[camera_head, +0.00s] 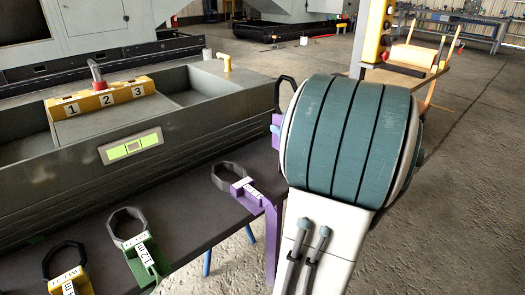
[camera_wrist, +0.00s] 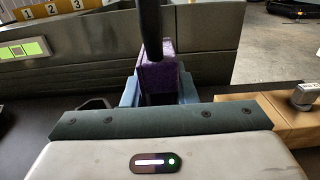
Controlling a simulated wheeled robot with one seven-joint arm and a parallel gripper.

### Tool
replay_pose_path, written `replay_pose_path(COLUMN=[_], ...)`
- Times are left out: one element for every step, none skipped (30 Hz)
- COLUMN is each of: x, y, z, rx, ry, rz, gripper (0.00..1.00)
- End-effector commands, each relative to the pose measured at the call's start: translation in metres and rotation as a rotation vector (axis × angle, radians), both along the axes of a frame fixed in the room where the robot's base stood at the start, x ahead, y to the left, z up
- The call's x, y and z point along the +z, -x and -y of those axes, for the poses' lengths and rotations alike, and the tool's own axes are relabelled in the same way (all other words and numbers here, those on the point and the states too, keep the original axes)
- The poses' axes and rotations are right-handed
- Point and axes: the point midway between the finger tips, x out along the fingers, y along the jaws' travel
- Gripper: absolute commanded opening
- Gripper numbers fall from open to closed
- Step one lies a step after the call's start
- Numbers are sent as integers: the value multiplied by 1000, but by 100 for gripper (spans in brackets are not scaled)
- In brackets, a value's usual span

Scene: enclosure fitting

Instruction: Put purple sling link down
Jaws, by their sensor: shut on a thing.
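My gripper (camera_wrist: 159,88) is shut on a purple sling link (camera_wrist: 158,73), its blue fingers on either side of the purple block. The link's black loop (camera_wrist: 150,25) stands upright above the block. In the head view, the held link (camera_head: 276,121) shows only partly beside my teal and white arm, at the right end of the grey enclosure. The arm hides most of the gripper. Whether the link's underside touches anything is hidden. Another purple link (camera_head: 243,187) with a dark loop lies on the dark table (camera_head: 190,222).
A green link (camera_head: 146,258) and a yellow link (camera_head: 72,281) lie along the table's front. The grey enclosure (camera_head: 85,165) carries a yellow block numbered 1, 2, 3 (camera_head: 102,98). A tan block (camera_wrist: 265,112) is at right in the wrist view. Open floor lies right.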

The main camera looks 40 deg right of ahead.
Motion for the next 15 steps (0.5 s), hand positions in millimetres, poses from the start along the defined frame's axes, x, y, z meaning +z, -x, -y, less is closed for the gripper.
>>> replay_pose_path(x=[-10,-14,-19,-22,-25,-28,-30,-32,-34,-35,-35,-37,-38,-41,-45], y=[-13,-19,-28,-34,-39,-45,-49,-53,-56,-58,-59,-61,-61,-61,-61], z=[-1,-1,-1,-2,-2,-2,-2,-2,-2,-2,-2,-2,-2,-2,-2], rx=[4,4,4,4,4,3,2,3,3,3,2,1,1,0,0], ry=[-2,-3,-2,-2,-1,-1,0,1,1,1,1,1,1,0,0], rz=[0,1,0,1,1,1,1,2,2,2,2,2,1,1,1], gripper=[0,0,0,0,0,0,0,0,0,0,0,0,0,0,0])
